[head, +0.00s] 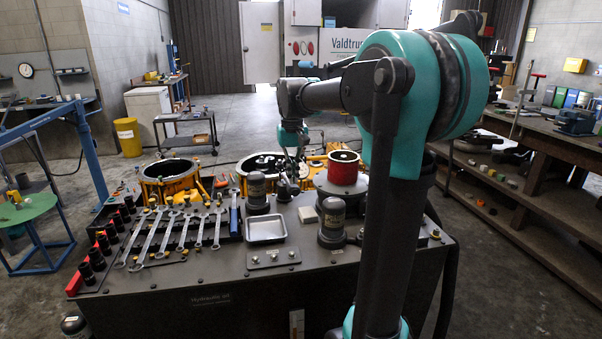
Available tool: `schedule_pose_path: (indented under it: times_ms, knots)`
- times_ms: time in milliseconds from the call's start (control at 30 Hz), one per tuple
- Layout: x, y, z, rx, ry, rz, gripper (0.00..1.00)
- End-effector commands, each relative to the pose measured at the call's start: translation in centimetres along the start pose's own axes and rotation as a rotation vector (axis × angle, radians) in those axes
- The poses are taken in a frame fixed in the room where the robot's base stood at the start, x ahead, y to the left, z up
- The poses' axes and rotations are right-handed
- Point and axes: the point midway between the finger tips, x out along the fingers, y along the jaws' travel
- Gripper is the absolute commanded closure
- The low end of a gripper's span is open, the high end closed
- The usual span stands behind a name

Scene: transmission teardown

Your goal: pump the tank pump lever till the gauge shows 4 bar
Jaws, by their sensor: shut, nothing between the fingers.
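The tank (215,302) is a dark cabinet with a label that seems to read hydraulic oil; it fills the lower middle of the head view. My arm reaches forward over its right side, then down to my gripper (287,190), small and dark above the far part of the tank top. The gripper is shut and empty, just left of a red cylinder (343,168) on a grey round base. I cannot make out the pump lever or its gauge; my arm hides part of the tank's right side.
Several wrenches (180,230) lie on the tank top beside a metal tray (266,230) and dark domed caps (332,222). Orange housings (172,180) stand behind. A workbench (560,145) is at right, a blue hoist (85,150) at left. Open floor lies beyond the tank.

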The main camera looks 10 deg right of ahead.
Motion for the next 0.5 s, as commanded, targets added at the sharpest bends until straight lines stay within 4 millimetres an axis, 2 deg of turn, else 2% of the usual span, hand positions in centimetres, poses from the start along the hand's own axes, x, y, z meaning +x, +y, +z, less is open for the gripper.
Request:
schedule_pose_path:
  times_ms: [500]
  knots:
    - [4.3,0.0,0.0,0.000,0.000,0.000,1.00]
